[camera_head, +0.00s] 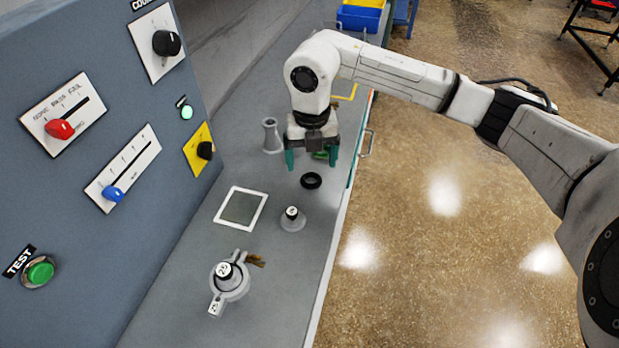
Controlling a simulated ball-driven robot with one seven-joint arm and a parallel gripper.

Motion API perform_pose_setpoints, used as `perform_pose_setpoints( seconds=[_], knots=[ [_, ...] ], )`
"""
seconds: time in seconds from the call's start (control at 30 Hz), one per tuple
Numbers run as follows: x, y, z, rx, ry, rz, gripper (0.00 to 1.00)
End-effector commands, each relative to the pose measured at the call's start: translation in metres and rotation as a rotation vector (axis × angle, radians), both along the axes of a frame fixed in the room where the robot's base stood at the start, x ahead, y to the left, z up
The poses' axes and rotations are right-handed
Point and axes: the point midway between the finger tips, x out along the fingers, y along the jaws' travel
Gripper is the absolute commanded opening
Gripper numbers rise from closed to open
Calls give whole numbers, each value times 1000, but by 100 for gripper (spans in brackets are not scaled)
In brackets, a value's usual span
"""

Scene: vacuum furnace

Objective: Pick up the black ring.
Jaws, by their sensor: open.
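The black ring (311,181) lies flat on the grey bench top (185,283), right of a white-framed square. My gripper (311,163) hangs above the bench just behind the ring in the picture, pointing down. Its two teal fingers are spread apart and nothing shows held between them. A small green thing shows on the bench between the fingers, partly hidden. The ring appears clear of the fingers; the exact height of the fingertips above the bench is hard to tell.
A grey flask-shaped piece (271,137) stands left of my gripper. A white-framed square (241,208), a small knobbed weight (292,218) and a larger knobbed fixture (229,279) are nearer. A control panel (95,140) rises at left. The bench's right edge has a handle (367,143).

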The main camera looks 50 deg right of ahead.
Motion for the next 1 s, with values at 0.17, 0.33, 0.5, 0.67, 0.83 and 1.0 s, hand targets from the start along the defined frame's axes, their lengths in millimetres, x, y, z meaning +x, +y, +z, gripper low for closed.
perform_pose_setpoints(
  seconds=[0.17, 0.33, 0.5, 0.67, 0.83, 1.0],
  knots=[
    [0, 1, -12, 3, 1, 0, 85],
    [1, 0, -37, 4, 1, 0, 85],
    [1, -1, -53, 2, -1, 0, 85],
    [1, -1, -55, 1, -1, 1, 85],
    [1, -1, -55, 1, -1, 1, 77],
    [1, -1, -55, 1, -1, 1, 61]
  ],
)
